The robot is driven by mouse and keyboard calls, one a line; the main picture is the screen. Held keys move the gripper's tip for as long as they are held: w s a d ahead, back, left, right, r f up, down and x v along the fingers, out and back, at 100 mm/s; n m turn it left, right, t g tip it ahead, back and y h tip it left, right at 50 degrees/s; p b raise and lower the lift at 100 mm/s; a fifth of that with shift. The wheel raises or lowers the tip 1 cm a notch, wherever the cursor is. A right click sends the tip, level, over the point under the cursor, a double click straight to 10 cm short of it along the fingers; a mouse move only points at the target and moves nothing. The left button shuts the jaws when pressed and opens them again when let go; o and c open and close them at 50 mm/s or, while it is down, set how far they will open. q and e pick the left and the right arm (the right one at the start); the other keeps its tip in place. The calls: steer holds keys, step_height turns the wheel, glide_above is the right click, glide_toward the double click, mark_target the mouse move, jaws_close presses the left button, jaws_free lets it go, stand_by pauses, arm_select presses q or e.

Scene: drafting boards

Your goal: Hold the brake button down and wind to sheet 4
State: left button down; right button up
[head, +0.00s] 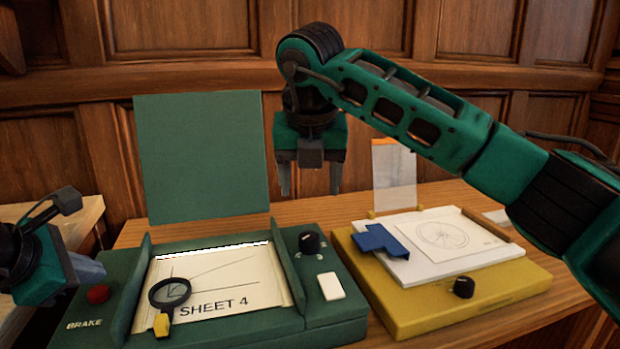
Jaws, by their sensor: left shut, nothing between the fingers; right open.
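The green drafting board (334,332) stands at the front left of the table. Its lit window shows a paper sheet (235,275) marked "SHEET 4". The red brake button (98,293) is at its left side, above the word BRAKE. A black knob (309,241) is at its right side, with marks around it. My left gripper (92,268) is shut and empty, just behind the red button; I cannot tell whether it touches the board. The button shows in full. My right gripper (311,182) is open and empty, pointing down in the air above the knob.
A magnifier (162,324) with a yellow handle lies over the sheet. A white block (330,286) sits in front of the knob. A yellow board (420,318) with a wheel drawing (440,236), blue piece (378,240) and black knob (463,286) stands at right. A green panel (200,155) rises behind.

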arm_select(q)
steer(key=shift+r+p, duration=1.75)
steer(key=shift+r, duration=0.8)
